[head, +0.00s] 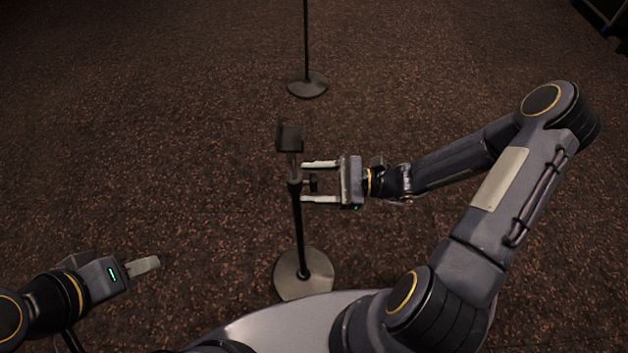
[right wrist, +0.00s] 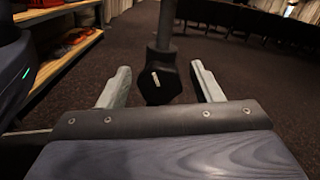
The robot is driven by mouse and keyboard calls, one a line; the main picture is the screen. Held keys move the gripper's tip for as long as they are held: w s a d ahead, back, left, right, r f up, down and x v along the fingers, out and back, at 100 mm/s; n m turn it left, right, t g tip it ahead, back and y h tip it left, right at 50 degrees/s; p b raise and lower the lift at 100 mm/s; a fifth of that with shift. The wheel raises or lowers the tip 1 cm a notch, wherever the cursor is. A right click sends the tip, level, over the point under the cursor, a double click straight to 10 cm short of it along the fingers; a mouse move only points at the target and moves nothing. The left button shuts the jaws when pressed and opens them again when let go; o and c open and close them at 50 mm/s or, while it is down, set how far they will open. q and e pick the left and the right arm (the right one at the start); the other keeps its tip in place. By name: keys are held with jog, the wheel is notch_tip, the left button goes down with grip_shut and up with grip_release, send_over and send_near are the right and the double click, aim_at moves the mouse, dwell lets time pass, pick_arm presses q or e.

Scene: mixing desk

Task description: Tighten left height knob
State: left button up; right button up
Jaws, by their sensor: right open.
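The near stand has a round grey base (head: 312,277), a dark upright pole (head: 299,235) and a bracket (head: 289,138) on top. A small dark knob (head: 313,184) sticks out at the right of its collar. My right gripper (head: 305,182) is open, with one finger on each side of the knob. In the right wrist view the black knob (right wrist: 157,84), with a pale mark on its face, sits between the open fingers (right wrist: 160,80), with gaps on both sides. My left gripper (head: 146,264) is at the lower left, away from the stand; its finger opening is hidden.
Another stand with a round base (head: 307,87) is farther back. Dark speckled carpet (head: 150,130) around both is clear. In the right wrist view, wooden shelves (right wrist: 65,55) with orange items are at the left and a dark table (right wrist: 255,22) is behind.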

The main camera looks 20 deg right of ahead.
jog(key=shift+c, duration=0.3)
jog(key=c, duration=0.9)
jog(key=m+p, duration=0.1)
jog(key=p, duration=0.1)
jog(key=m+p, duration=0.2)
jog(key=shift+r, duration=0.4)
jog(key=shift+c, duration=0.2)
jog(key=shift+f+m+p, duration=0.15)
jog(key=shift+m+p, duration=0.25)
jog(key=shift+m, duration=0.4)
jog(key=shift+f+m, duration=0.2)
jog(key=shift+m, duration=0.2)
jog(key=o, duration=1)
